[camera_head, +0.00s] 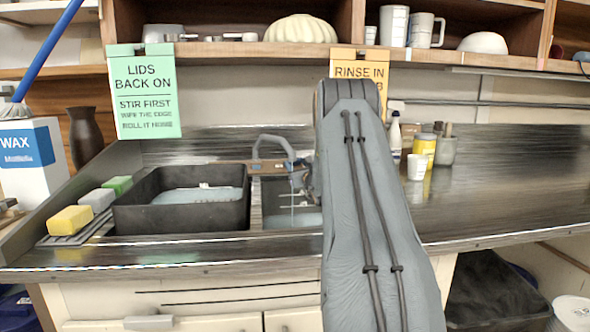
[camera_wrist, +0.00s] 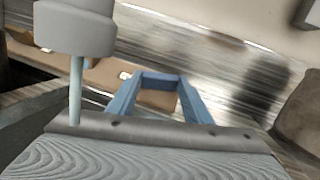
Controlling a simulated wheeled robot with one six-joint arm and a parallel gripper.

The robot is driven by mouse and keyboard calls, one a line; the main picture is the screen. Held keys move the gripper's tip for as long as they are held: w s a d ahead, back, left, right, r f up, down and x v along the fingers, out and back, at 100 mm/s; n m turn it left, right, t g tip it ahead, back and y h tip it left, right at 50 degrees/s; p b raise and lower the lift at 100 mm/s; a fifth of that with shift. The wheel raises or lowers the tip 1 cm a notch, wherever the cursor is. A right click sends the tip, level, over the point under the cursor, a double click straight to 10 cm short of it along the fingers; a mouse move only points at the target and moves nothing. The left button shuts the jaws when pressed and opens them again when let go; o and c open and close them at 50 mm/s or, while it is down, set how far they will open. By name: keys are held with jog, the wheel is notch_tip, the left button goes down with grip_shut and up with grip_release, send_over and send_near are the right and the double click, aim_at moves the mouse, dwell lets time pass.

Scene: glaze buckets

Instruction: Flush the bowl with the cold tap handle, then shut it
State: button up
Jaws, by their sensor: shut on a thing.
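The stream also shows in the head view, falling into water in the bowl. My gripper (camera_wrist: 160,77) has blue fingers, their tips drawn together beside the stream. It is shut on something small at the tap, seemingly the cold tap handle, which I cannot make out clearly. My arm hides most of this in the head view.
A dark tub (camera_head: 180,218) of water stands left of the bowl. Green, grey and yellow sponges (camera_head: 70,219) lie on a rack beside it. A white cup (camera_head: 417,167) and yellow jar (camera_head: 424,148) stand to the right. The right front of the counter is clear.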

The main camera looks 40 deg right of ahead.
jog(key=shift+w+a+f+m+h+b, duration=0.15)
jog(key=shift+m+h+b, duration=0.6)
jog(key=shift+b, duration=2.9)
jog(key=h+b, duration=0.1)
jog(key=b, duration=0.6)
jog(key=m+g+b, duration=0.1)
jog(key=b, duration=0.6)
jog(key=shift+w+a+m+h, duration=0.1)
jog(key=shift+a+m+h, duration=0.05)
jog(key=shift+m+h, duration=0.15)
jog(key=b, duration=0.7)
jog(key=shift+m, duration=0.25)
jog(key=h+b, duration=0.1)
jog(key=b, duration=0.5)
jog(key=shift+m+g, duration=0.3)
jog(key=shift+m, duration=0.1)
jog(key=o, duration=1.1)
jog(key=shift+a, duration=0.1)
jog(key=shift+c, duration=0.2)
jog(key=r+p+v, duration=0.1)
jog(key=v, duration=0.6)
jog(key=shift+s+f, duration=0.3)
jog(key=shift+f, duration=0.1)
